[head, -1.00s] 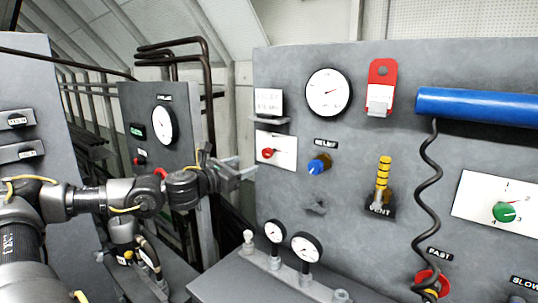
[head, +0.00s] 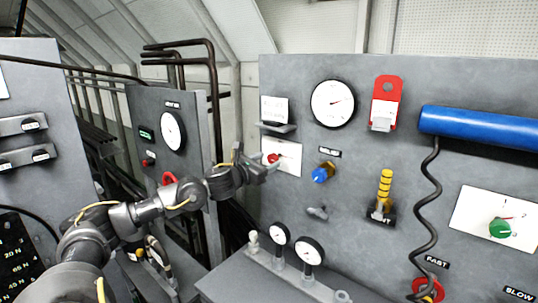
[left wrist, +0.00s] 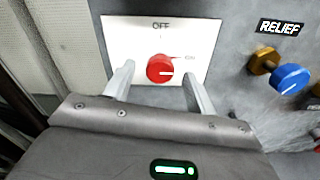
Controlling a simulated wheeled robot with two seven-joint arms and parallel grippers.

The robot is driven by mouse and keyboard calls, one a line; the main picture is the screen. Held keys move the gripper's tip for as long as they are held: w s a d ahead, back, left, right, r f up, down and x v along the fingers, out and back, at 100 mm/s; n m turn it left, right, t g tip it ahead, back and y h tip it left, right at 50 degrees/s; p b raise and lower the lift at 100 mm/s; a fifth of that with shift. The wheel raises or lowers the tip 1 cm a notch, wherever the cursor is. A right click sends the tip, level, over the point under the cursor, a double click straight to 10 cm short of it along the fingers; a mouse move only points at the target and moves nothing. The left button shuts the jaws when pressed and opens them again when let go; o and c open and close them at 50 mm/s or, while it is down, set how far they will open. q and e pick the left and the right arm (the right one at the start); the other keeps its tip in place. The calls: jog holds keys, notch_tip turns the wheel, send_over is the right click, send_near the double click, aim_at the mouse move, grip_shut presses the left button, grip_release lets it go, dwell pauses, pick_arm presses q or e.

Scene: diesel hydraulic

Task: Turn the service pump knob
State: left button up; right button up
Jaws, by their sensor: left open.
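The red knob (left wrist: 160,68) sits on a white plate (left wrist: 150,28) marked OFF above it, with a small blurred mark to its right. A pale mark on the knob points roughly right. In the head view, the red knob (head: 272,158) is at the left of the grey panel. My left gripper (left wrist: 158,72) is open, one finger on each side of the knob in the left wrist view. I cannot tell whether the fingers touch it. In the head view, my left gripper (head: 268,166) is at the plate and covers part of it. My right gripper is not in view.
A blue RELIEF knob (left wrist: 290,79) is right of the plate, also visible in the head view (head: 320,174). A small shelf (head: 277,127) juts out above the plate. Two small gauges (head: 312,250) stand on a ledge below. A second grey panel (head: 146,111) stands left.

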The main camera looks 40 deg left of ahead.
pick_arm(q)
jog(key=shift+w, duration=0.75)
jog(key=shift+c, duration=0.5)
